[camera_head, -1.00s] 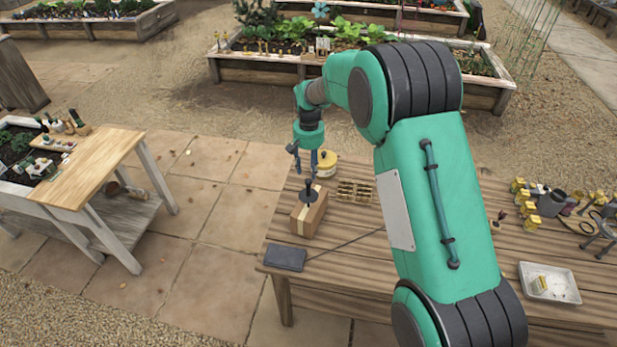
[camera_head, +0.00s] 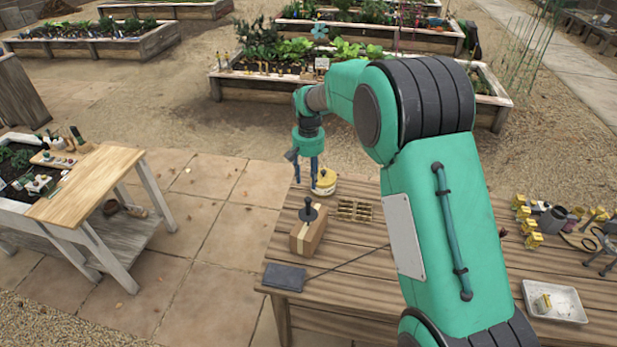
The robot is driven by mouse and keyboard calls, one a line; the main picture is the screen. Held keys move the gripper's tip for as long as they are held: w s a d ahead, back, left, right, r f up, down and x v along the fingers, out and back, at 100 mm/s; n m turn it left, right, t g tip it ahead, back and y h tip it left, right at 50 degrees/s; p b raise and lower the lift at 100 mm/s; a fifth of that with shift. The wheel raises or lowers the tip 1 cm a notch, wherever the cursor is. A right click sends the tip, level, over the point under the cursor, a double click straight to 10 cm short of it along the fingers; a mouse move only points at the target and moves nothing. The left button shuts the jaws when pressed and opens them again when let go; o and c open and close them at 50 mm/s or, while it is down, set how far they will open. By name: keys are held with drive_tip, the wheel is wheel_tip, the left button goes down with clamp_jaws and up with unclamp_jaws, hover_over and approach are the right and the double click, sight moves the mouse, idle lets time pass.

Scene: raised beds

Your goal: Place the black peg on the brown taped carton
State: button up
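A yellow round container (camera_head: 325,182) stands close to the right of my gripper. A sectioned wooden tray (camera_head: 354,210) lies right of the carton, and a dark flat box (camera_head: 284,278) with a cable lies in front. A white tray (camera_head: 540,312) is at the far right.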

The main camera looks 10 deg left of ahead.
idle(0.3)
drive_tip(key=s+d+r+m+t, duration=0.1)
drive_tip(key=s+d+r, duration=0.7)
drive_tip(key=d+r, duration=0.35)
drive_tip(key=s+d+r+t, duration=0.2)
drive_tip(key=s+d+r, duration=0.5)
drive_tip(key=d+r, duration=0.5)
drive_tip(key=s+d+r+m+t, duration=0.1)
drive_tip(key=s+d+r, duration=0.25)
drive_tip(key=s, duration=0.35)
drive_tip(key=s+d+r, duration=0.2)
drive_tip(key=s+d, duration=0.3)
drive_tip(key=s, duration=0.2)
drive_tip(key=s+d+f, duration=0.2)
drive_tip(key=s+d, duration=0.1)
drive_tip(key=s, duration=0.5)
drive_tip(key=s+d+f+m+t, duration=0.1)
drive_tip(key=s+d, duration=0.2)
drive_tip(key=s, duration=0.5)
drive_tip(key=shift+s+f+t, duration=0.15)
drive_tip(key=shift+f+t, duration=0.15)
drive_tip(key=shift+f, duration=0.05)
wheel_tip(320, 180, down, 15)
drive_tip(key=b, duration=1.5)
